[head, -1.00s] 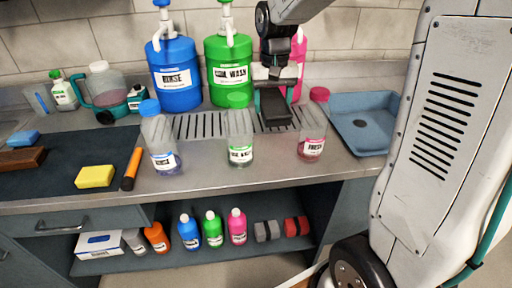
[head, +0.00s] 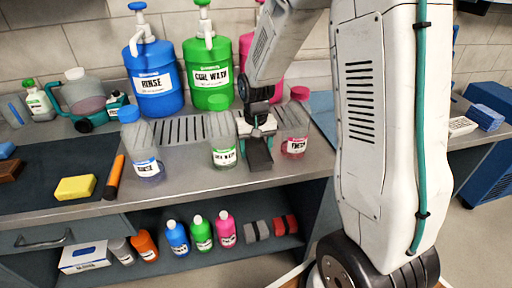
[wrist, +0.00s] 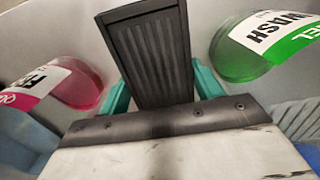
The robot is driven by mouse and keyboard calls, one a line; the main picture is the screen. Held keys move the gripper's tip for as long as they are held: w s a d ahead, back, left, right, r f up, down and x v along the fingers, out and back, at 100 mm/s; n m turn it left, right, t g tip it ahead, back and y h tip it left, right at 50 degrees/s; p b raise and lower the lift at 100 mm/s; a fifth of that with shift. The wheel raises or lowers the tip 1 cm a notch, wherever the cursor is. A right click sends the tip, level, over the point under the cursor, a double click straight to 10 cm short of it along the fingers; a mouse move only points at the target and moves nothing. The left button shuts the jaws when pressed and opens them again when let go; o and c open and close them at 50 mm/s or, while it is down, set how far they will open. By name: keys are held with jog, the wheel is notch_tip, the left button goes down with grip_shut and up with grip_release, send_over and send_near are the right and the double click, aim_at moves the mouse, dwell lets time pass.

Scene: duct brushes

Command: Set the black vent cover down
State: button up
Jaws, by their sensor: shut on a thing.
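The black vent cover (wrist: 152,52) is a dark ribbed rectangular piece, held between the teal fingers of my gripper (wrist: 155,92) in the wrist view. In the head view the vent cover (head: 258,155) hangs from my gripper (head: 257,130), at the counter's front part between the green-labelled bottle (head: 223,152) and the pink-labelled bottle (head: 294,145). Whether its lower end touches the counter cannot be told. The same two bottles flank it in the wrist view, with the pink label on the left and the green one on the right.
A slotted drain grate (head: 180,130) and large blue (head: 152,80) and green (head: 209,75) jugs stand behind. A clear bottle with a blue label (head: 143,160) stands left. A yellow sponge (head: 75,188) and orange tool (head: 114,177) lie farther left. Bare counter (head: 195,185) runs along the front edge.

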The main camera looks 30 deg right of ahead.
jog(key=shift+f, duration=0.1)
jog(key=o, duration=0.6)
